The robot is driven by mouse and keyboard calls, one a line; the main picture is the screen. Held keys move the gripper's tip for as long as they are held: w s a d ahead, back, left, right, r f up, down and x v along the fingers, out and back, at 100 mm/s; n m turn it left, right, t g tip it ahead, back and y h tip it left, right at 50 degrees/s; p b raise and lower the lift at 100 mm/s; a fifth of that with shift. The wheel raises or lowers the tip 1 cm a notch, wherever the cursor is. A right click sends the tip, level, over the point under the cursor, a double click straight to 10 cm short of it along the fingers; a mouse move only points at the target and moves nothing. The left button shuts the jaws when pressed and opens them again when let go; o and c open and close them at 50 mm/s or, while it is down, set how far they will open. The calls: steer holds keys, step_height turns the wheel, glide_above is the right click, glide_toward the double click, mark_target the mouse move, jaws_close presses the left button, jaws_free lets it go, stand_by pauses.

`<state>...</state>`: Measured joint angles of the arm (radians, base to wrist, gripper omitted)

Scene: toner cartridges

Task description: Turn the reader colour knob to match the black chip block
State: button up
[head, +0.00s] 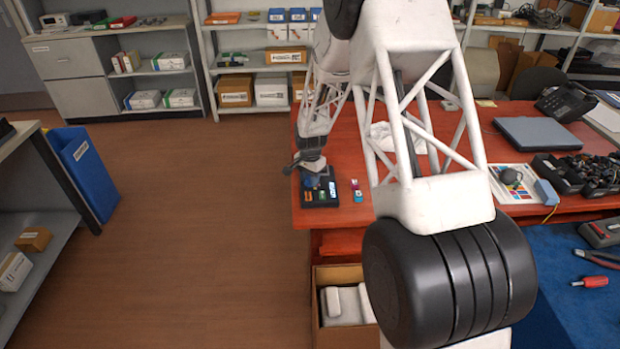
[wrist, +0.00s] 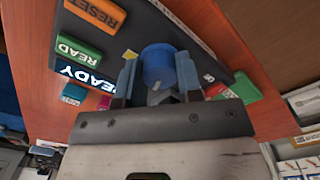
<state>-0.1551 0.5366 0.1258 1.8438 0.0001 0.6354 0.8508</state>
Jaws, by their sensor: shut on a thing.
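The dark reader (head: 322,202) lies on the red-orange table near its left edge. Its round blue colour knob (wrist: 158,66) sits between my gripper's fingers (wrist: 158,82) in the wrist view; the fingers are shut on its sides. In the head view my gripper (head: 312,172) reaches down over the reader and hides much of its top. The reader shows an orange RESET button (wrist: 97,12), a green READ button (wrist: 79,50) and a screen (wrist: 84,76) reading READY. A green piece (wrist: 245,88) is at its other end. I cannot make out a black chip block.
Small coloured blocks (head: 357,190) stand on the table just right of the reader. A laptop (head: 540,132), a phone (head: 566,101) and a tray of dark parts (head: 560,172) are farther right. An open cardboard box (head: 343,277) is below the table's front edge.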

steer(key=shift+n, duration=0.3)
steer(key=n, duration=0.7)
steer(key=shift+n, duration=0.3)
stand_by(0.4)
steer(key=o, duration=0.9)
steer(key=shift+o, duration=0.2)
steer(key=shift+r, duration=0.1)
